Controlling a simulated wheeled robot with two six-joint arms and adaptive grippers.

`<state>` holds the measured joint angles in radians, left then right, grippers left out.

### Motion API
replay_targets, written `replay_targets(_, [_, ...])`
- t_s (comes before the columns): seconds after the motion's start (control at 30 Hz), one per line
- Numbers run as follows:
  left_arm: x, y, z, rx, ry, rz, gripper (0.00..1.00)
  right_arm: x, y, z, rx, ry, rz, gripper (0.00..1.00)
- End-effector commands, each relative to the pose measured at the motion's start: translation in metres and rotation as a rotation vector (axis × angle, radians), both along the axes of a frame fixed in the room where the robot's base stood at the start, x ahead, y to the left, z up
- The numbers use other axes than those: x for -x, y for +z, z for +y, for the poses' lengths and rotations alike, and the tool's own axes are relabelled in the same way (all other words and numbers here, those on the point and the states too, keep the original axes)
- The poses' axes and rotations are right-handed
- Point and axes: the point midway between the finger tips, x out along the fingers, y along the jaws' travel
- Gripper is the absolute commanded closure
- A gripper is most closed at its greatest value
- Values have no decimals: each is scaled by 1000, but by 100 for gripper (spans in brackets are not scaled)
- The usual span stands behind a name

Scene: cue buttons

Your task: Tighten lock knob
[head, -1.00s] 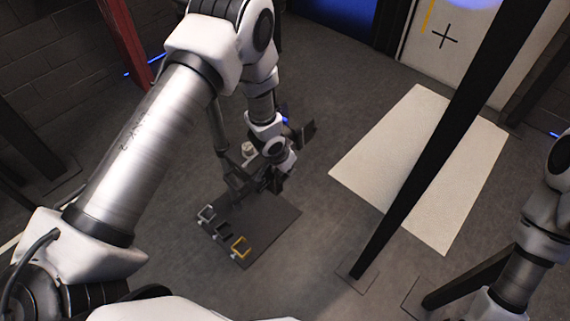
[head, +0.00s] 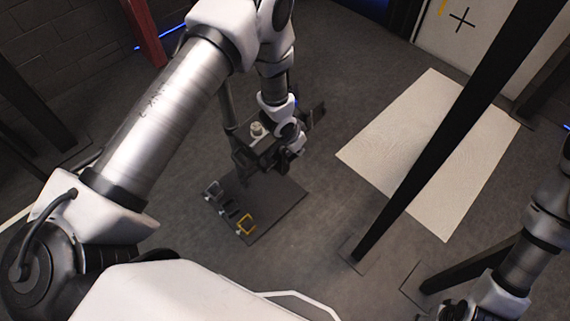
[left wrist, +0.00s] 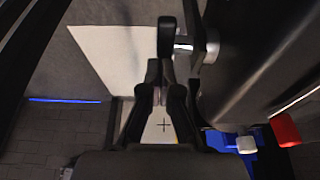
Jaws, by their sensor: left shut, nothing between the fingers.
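In the left wrist view a dark knob (left wrist: 166,38) on a short silver shaft (left wrist: 183,46) sticks out from a dark upright part (left wrist: 210,45) on the right; I take it as the lock knob. My left gripper (left wrist: 154,72) is shut and empty, its fingertips just below the knob in the picture. I cannot tell whether they touch it. In the head view my left gripper (head: 281,163) is small and dark, beside a dark stand with a pale round cap (head: 257,129). The knob cannot be made out there. My right gripper is not clearly in view.
A dark base plate (head: 277,213) on the floor carries grey, black and gold brackets (head: 245,225). A slanting black post (head: 425,160) stands to the right, before a pale floor panel (head: 380,150). The left wrist view shows a red button (left wrist: 284,130) and a blue part (left wrist: 222,139).

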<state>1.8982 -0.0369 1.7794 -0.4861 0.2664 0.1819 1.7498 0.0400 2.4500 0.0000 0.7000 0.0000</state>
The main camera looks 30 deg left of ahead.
Motion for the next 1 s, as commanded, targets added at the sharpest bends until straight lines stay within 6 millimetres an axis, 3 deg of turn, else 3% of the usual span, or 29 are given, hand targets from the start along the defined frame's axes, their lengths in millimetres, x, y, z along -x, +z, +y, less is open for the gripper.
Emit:
replay_targets(0.57, [0, 22, 0, 0, 1, 0, 100, 0, 21, 0, 0, 0, 0, 60])
replay_targets(0.8, [2, 72, 3, 1, 5, -2, 100, 0, 63, 0, 0, 0, -1, 60])
replay_targets(0.87, [1, 82, 3, 0, 4, -5, 100, -1, 52, 0, 0, 0, -2, 60])
replay_targets(1.0, [2, 123, 3, -1, 3, -4, 100, 0, 59, 0, 0, 0, 1, 60])
